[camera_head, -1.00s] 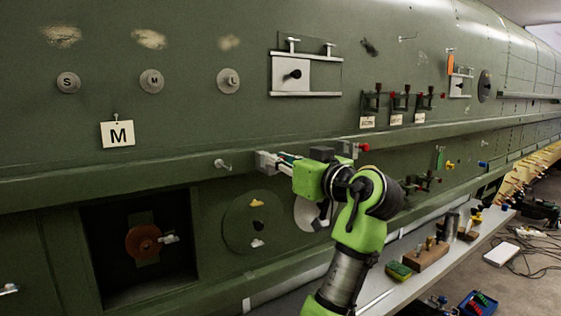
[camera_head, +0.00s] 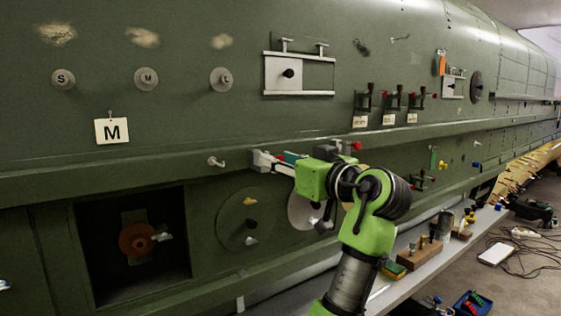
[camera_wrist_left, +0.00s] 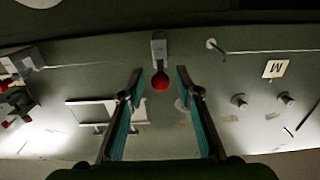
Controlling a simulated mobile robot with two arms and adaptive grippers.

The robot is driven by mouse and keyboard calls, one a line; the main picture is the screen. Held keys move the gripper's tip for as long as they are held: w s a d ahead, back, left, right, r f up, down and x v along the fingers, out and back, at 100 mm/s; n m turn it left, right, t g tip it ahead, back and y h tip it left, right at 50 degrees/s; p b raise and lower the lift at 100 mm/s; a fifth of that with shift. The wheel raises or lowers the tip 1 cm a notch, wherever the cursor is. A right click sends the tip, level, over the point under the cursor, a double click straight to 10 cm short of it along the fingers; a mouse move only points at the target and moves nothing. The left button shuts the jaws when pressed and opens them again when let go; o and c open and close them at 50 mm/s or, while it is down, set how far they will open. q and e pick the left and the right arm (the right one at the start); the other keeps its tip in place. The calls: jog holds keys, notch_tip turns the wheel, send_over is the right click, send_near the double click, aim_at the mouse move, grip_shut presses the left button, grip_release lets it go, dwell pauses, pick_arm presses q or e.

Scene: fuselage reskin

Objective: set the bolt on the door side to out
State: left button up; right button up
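A pale grey bolt block (camera_head: 262,161) sits on the long green ledge of the fuselage. In the left wrist view the block (camera_wrist_left: 158,45) carries a red ball knob (camera_wrist_left: 160,82). My left gripper (camera_head: 289,158) is just right of this block, its fingers pointing towards it. In the left wrist view the gripper's teal-padded fingers (camera_wrist_left: 160,86) are spread wide. The red knob shows between the fingertips, with a gap on both sides. I cannot tell how far the bolt stands out. My right gripper is not in view.
A second grey block (camera_head: 324,147) with a red knob (camera_head: 357,145) is behind my left arm. A silver peg (camera_head: 215,162) sticks out left of the bolt block. A white sliding panel (camera_head: 284,74) is above. A bench (camera_head: 385,296) with loose parts runs below right.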

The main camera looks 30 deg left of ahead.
pick_arm(q)
jog(key=v, duration=1.1)
jog(key=shift+d, duration=0.4)
jog(key=shift+s, duration=0.1)
